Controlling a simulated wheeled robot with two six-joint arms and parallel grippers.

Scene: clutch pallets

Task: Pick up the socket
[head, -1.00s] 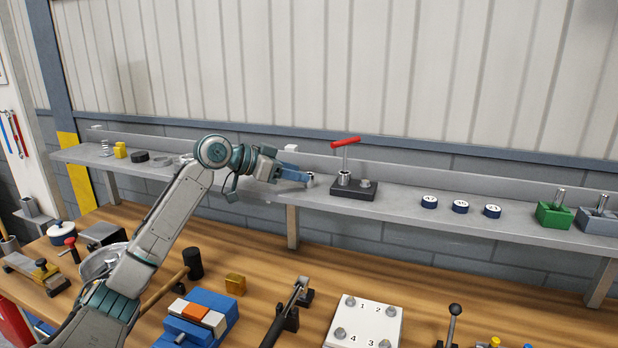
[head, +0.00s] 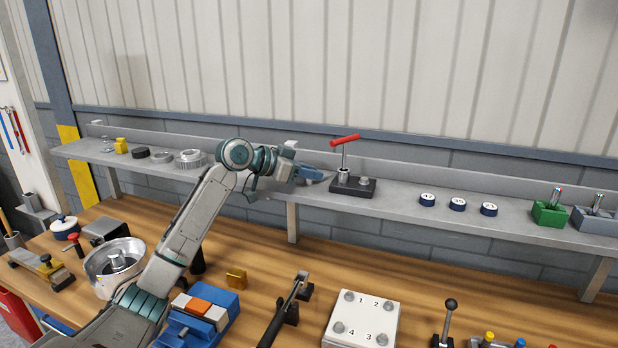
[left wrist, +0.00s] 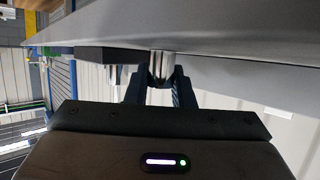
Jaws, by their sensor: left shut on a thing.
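The socket (left wrist: 160,65), a small shiny silver cylinder, is between the two dark fingers of my left gripper (left wrist: 160,82) in the left wrist view. The fingers are shut on it at the shelf. In the head view my left gripper (head: 318,176) is at the shelf, just left of a black block, and its fingers mostly hide the socket. My right gripper is not in view.
The black block (head: 352,186) carries a red-handled T-tool (head: 344,141) close to the right of my left gripper. Dark numbered discs (head: 457,204) and a green holder (head: 549,214) stand farther right on the shelf (head: 400,196). A workbench with tools lies below.

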